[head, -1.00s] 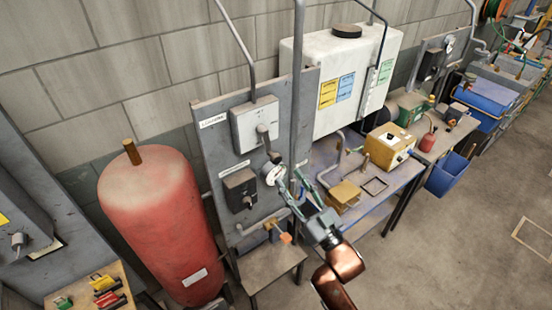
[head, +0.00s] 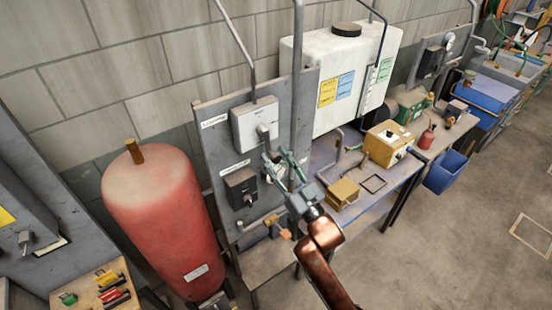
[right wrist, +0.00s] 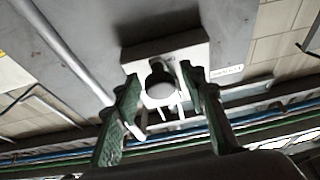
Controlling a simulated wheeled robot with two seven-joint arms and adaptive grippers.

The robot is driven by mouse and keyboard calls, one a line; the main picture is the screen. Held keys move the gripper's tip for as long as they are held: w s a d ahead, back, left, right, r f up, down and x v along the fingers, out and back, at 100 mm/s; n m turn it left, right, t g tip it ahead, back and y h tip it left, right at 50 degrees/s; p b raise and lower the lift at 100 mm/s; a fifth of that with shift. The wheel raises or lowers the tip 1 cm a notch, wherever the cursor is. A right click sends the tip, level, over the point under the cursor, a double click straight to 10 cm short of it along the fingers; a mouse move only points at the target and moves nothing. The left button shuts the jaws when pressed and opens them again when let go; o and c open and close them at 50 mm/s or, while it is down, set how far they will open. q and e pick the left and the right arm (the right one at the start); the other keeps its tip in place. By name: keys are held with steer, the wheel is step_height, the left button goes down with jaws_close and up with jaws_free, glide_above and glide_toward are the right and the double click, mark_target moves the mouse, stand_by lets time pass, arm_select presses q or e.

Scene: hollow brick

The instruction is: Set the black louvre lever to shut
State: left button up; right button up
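A grey switch box (head: 254,122) sits high on the upright grey panel, beside a label that seems to read "LOUVRE". Its lever (head: 264,134) hangs downward toward my right gripper (head: 275,157). In the right wrist view, the lever's rounded end (right wrist: 160,86) lies between the two green fingers of my right gripper (right wrist: 160,78), in front of the pale box (right wrist: 180,47). The fingers are apart, with a gap visible on each side of the lever end. Contact cannot be made out. My left gripper is not in view.
A black switch box (head: 240,187) is just below on the panel (head: 215,150). A red tank (head: 160,215) stands left. A white tank (head: 325,75) and a bench with a yellow box (head: 388,143) are right. The floor at right is mostly clear.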

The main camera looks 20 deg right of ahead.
jaws_close()
stand_by(0.6)
